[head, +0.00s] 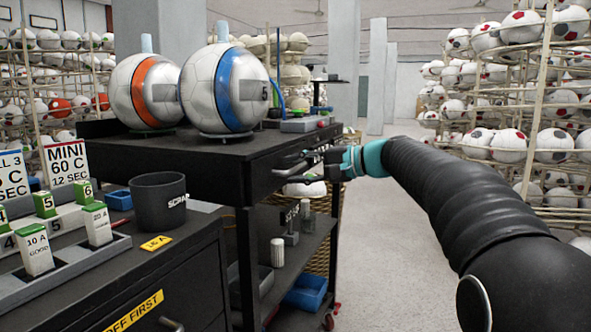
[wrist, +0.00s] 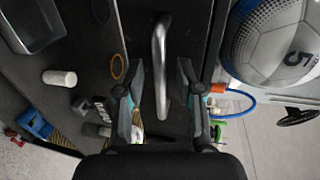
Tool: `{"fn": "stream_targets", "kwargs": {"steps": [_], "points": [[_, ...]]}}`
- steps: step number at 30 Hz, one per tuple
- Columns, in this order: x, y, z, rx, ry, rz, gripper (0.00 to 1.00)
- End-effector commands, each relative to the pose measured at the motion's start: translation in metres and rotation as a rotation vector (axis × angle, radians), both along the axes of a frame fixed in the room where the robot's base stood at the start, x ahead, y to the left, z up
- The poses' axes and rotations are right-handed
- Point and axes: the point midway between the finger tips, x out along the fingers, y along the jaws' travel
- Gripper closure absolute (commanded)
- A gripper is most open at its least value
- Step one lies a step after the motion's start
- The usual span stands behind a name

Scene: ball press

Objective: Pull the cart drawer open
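The dark cart (head: 190,168) stands ahead with its drawer front facing right. The drawer's silver bar handle (wrist: 160,45) runs up and down in the wrist view, against the dark drawer front (wrist: 190,20). The drawer front looks flush with the cart in the head view. My gripper (head: 308,165) is at that front, and it also shows in the wrist view (wrist: 161,68). Its fingers are apart, one on each side of the handle, with gaps visible on both sides. In the head view the fingers partly hide the handle.
Two balls, one orange-striped (head: 146,90) and one blue-striped (head: 225,88), rest on the cart top. The lower shelf holds a white cylinder (head: 277,252) and a blue bin (head: 306,292). A nearer dark cabinet (head: 170,285) stands left. Open floor (head: 390,285) lies right of the cart.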

Motion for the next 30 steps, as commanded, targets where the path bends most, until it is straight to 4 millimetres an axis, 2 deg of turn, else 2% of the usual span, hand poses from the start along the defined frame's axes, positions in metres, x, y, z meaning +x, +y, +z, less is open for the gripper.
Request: {"fn": "stream_targets", "kwargs": {"steps": [11, 12, 16, 30], "points": [[0.0018, 0.0057, -0.0011, 0.000, 0.000, 0.000, 0.63], [0.0018, 0.0057, -0.0012, 0.000, 0.000, 0.000, 0.68], [0.0017, 0.0056, -0.0012, 0.000, 0.000, 0.000, 1.00], [-0.0047, 0.0072, -0.0022, 0.000, 0.000, 0.015, 1.00]]}}
